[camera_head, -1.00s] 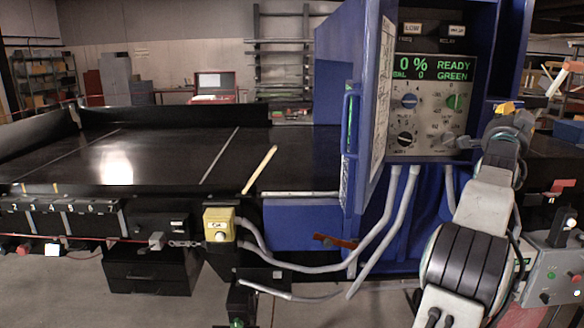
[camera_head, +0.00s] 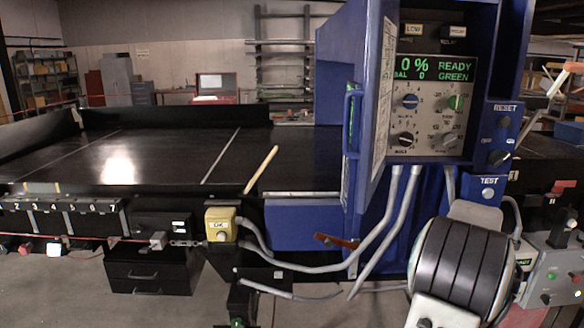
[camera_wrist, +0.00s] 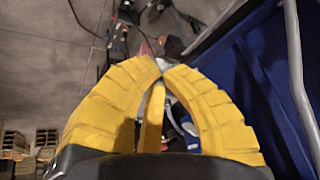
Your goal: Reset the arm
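My arm (camera_head: 460,265) is folded low at the lower right of the head view, in front of the blue detector housing. Its black ribbed part faces the camera and the far end is hidden behind it. My gripper (camera_wrist: 164,66) shows in the wrist view. Its yellow ribbed fingers lean together and meet at the tips, with nothing seen held between them. It points down over the grey floor, with blue panels at its right.
The detector panel (camera_head: 433,108) reads READY and GREEN, with RESET and TEST buttons at its right. The black conveyor (camera_head: 90,165) runs left, with a pale stick (camera_head: 261,169) on it. A yellow button box (camera_head: 221,225) and grey hoses hang in front.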

